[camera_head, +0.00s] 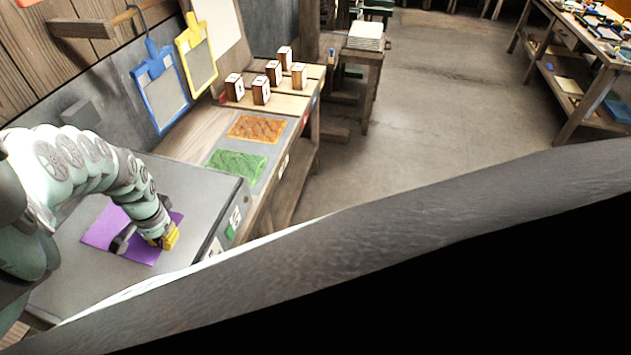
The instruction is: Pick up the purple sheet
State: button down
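The purple sheet (101,233) lies flat on the grey top of a box-like surface (185,181) at the lower left. My arm reaches over it from the left. My gripper (168,240), with yellow fingertips, points down at the sheet's right edge. It covers part of the sheet's right side. I cannot tell whether the fingertips touch the sheet, or whether the fingers are open or shut.
A green textured sheet (237,166) and an orange one (257,129) lie on the adjoining bench. Several small wooden blocks (261,91) stand behind them. A blue mould frame (161,90) and a yellow one (197,55) hang on the wall. A dark grey foreground shape fills the lower right.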

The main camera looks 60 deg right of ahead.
dwell(0.3)
jog(key=shift+a+r+p, duration=0.1)
jog(key=shift+r+p, duration=0.3)
jog(key=shift+r, duration=0.05)
jog(key=r+p, duration=0.3)
jog(key=shift+s+r+p, duration=0.35)
jog(key=shift+r+p, duration=0.05)
jog(key=s+a+p, duration=0.3)
jog(key=s+p, duration=1.1)
jog(key=s, duration=0.1)
jog(key=shift+a+r, duration=0.15)
jog(key=shift+r, duration=0.1)
